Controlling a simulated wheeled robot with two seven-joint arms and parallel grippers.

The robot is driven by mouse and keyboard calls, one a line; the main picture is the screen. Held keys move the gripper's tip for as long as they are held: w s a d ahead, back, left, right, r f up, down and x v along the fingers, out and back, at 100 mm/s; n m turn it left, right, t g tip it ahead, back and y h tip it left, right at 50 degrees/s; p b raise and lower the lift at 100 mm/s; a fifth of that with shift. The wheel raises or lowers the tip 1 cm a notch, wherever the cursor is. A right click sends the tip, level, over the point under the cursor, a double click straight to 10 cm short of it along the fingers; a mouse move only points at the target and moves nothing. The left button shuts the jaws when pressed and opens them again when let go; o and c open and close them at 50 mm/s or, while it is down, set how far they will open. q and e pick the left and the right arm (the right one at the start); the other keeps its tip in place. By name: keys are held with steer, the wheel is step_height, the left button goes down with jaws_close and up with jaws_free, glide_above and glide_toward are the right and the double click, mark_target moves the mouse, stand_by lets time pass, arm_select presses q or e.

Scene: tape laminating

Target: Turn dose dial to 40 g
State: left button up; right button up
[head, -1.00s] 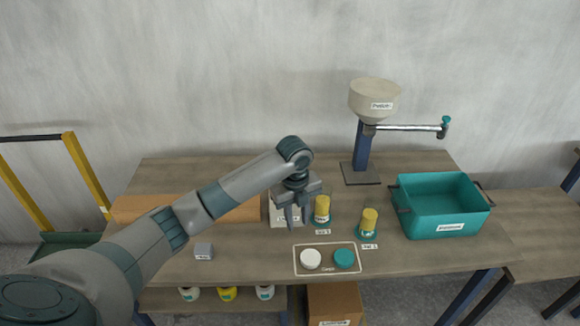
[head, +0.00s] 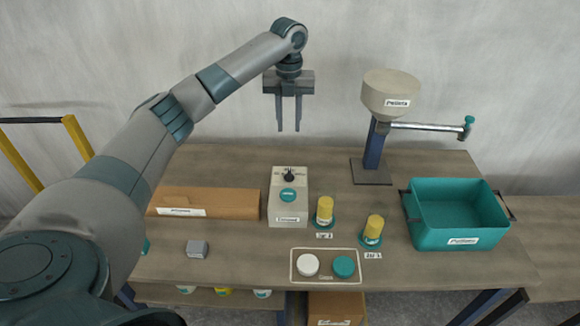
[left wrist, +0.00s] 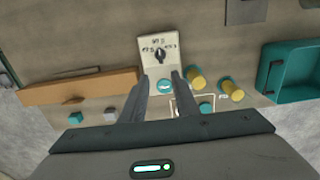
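The dose dial (head: 289,175) is a small black knob on top of a pale box (head: 289,205) with a teal round button (head: 288,195) in front of it. In the left wrist view the dial (left wrist: 160,56) shows with its pointer and small printed marks around it, too small to read surely. My left gripper (head: 288,130) hangs above and behind the box in the head view, fingers pointing down, open and empty. In the left wrist view its two fingers (left wrist: 164,78) are apart, with the button between them. My right gripper is not in view.
A hopper labelled Pellets (head: 391,93) stands on a post with a side arm at the back right. A teal bin (head: 462,240) is at the right. Two yellow-topped containers (head: 325,208) stand right of the box. A cardboard box (head: 225,203) lies left.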

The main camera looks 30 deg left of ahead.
mark_target(289, 172)
arm_select(q)
steer(key=shift+f, duration=0.1)
step_height(289, 172, down, 17)
steer(key=p, duration=0.4)
steer(key=shift+f, duration=0.15)
stand_by(0.4)
jaws_close()
